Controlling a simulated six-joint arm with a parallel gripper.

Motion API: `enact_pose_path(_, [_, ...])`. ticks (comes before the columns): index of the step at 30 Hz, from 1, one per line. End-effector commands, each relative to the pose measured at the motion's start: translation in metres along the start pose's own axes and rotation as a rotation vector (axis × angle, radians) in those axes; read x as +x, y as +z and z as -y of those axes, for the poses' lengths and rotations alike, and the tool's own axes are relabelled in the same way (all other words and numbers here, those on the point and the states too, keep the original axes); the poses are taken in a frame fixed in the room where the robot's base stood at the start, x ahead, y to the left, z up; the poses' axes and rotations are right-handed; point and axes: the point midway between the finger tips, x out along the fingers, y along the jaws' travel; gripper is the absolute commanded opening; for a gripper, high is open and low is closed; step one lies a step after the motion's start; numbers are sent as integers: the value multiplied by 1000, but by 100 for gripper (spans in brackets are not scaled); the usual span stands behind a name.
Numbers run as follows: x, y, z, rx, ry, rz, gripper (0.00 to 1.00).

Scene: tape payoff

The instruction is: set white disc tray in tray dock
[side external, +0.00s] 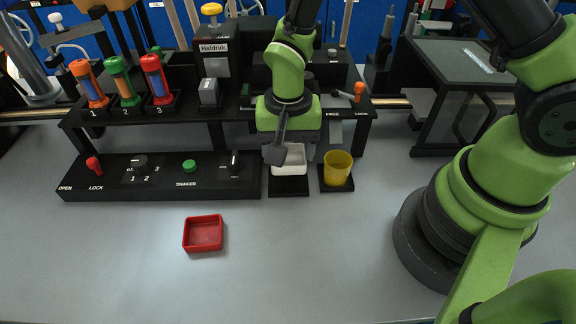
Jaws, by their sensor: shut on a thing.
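The white disc tray (291,160) is a small white open box at the front of the black fixture. It is over or on a small black square base (289,188), which looks like the tray dock; I cannot tell whether the tray is fully seated. My gripper (277,154) comes down from above at the tray's left side. It is shut on the tray, and its dark finger hides the tray's left edge. The far finger and the inside of the tray are partly hidden.
A yellow cup (337,168) stands on a black base close to the tray's right. A control panel (165,177) with a red lever and green button lies to the left. A red square tray (203,233) sits on the open grey table in front.

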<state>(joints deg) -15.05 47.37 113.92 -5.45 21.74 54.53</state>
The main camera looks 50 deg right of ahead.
Motion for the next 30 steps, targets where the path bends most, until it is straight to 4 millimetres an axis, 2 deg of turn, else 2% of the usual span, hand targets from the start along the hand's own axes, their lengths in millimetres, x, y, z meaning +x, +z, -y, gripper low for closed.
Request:
enact_pose_path(9, [41, 0, 0, 0, 1, 0, 40])
enact_pose_path(22, [48, 0, 0, 0, 0, -1, 40])
enact_pose_path(23, [47, 0, 0, 1, -1, -1, 70])
enact_pose_path(24, [47, 0, 0, 1, -1, -1, 73])
enact_pose_path(30, [47, 0, 0, 0, -1, -1, 73])
